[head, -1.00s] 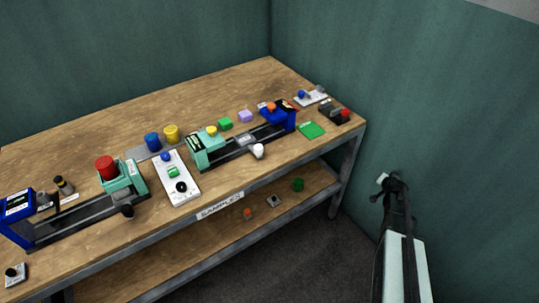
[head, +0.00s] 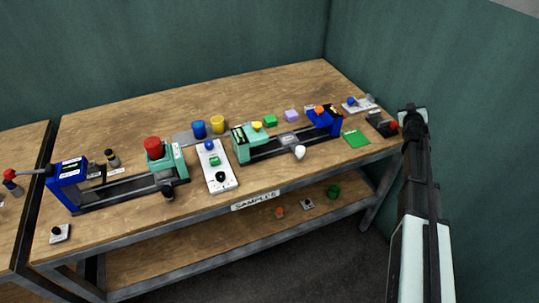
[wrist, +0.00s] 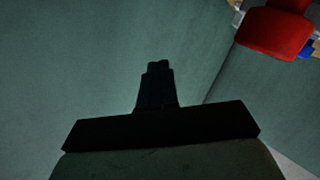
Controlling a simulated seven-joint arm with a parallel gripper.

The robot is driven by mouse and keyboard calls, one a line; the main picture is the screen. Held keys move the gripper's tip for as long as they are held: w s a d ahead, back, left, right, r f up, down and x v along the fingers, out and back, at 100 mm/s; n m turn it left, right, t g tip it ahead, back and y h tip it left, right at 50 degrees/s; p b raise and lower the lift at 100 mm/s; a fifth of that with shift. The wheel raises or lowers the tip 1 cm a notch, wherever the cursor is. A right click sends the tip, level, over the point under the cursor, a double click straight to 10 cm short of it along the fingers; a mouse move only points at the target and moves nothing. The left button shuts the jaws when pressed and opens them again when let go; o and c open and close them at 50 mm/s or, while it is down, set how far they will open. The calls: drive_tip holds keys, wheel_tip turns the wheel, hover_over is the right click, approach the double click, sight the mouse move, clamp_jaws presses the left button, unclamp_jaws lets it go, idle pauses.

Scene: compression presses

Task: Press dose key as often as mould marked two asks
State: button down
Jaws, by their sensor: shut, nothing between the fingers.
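Two presses stand on the wooden bench (head: 120,110): one on the left with a blue end block (head: 68,185) and a red knob (head: 153,148), one on the right with a green end block (head: 242,150) and a blue end block (head: 325,122). A white panel (head: 229,182) between them carries blue, green and black controls. Which control is the dose key, and which mould is marked two, I cannot tell; the labels are too small. My gripper (head: 412,108) is by the bench's right end. In the wrist view my gripper (wrist: 158,65) is shut and empty.
Blue (head: 199,129) and yellow (head: 217,124) cylinders stand behind the panel. A black box with a red knob (head: 393,126) is close to my gripper. Small items lie on the lower shelf (head: 180,250). A second bench (head: 22,150) is at left. The bench's back is clear.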

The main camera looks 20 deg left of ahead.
drive_tip(key=s+a+r+n+g+y, duration=0.1)
drive_tip(key=s+a+r+n, duration=0.15)
drive_tip(key=a, duration=0.85)
drive_tip(key=s+a+r+n+y, duration=0.15)
drive_tip(key=a+n, duration=0.25)
drive_tip(key=a, duration=0.7)
drive_tip(key=s+a+r+n+g+y, duration=0.1)
drive_tip(key=a+r+n+y, duration=0.2)
drive_tip(key=a, duration=0.7)
drive_tip(key=s+a+f+n+g+h, duration=0.25)
drive_tip(key=s+a+n, duration=0.25)
drive_tip(key=s+a, duration=0.8)
drive_tip(key=s+a+n, duration=0.1)
drive_tip(key=s+a, duration=0.3)
drive_tip(key=s, duration=0.1)
drive_tip(key=s+a+n+g+h, duration=0.1)
drive_tip(key=s+a, duration=0.3)
drive_tip(key=s, duration=0.2)
drive_tip(key=s+a+f+n+g+h, duration=0.1)
drive_tip(key=s+a, duration=0.4)
drive_tip(key=s, duration=0.1)
drive_tip(key=shift+s+n, duration=0.2)
drive_tip(key=shift+n, duration=0.05)
drive_tip(key=r+n+h, duration=0.1)
drive_tip(key=n+h, duration=0.1)
drive_tip(key=h, duration=0.1)
hover_over(213, 162)
drive_tip(key=shift+r+g, duration=0.2)
drive_tip(key=shift+g, duration=0.05)
drive_tip(key=shift+f, duration=0.1)
